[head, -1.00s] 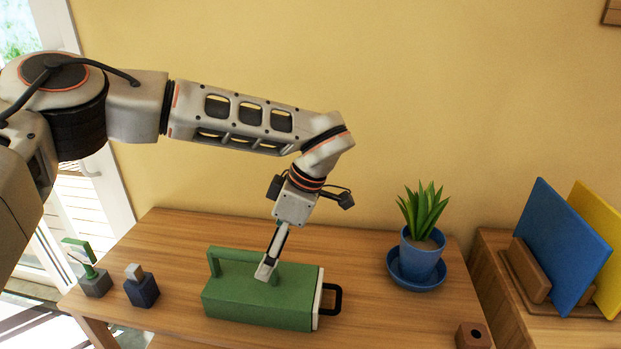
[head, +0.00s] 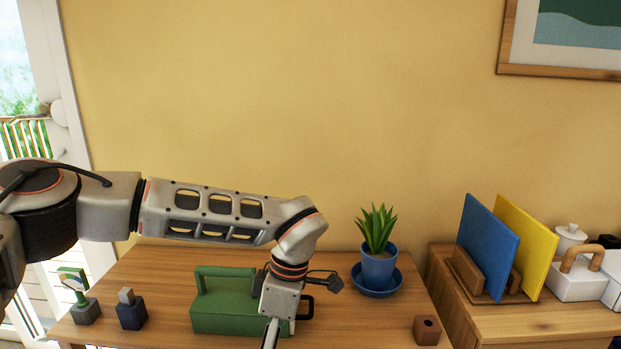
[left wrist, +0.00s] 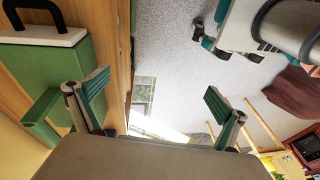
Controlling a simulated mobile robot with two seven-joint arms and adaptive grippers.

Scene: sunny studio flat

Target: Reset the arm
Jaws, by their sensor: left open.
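My left arm comes in from the left in the head view. My left gripper (head: 270,335) points down in front of the right part of the green box (head: 222,315), and its tips are near or past the bottom edge of the picture. In the left wrist view the gripper (left wrist: 157,106) is open with nothing between its fingers. The green box with its black handle shows beside the left finger there (left wrist: 78,66). Whether they touch is unclear. My right gripper is in neither view.
Blue and yellow boards (head: 488,250) stand on the right cabinet.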

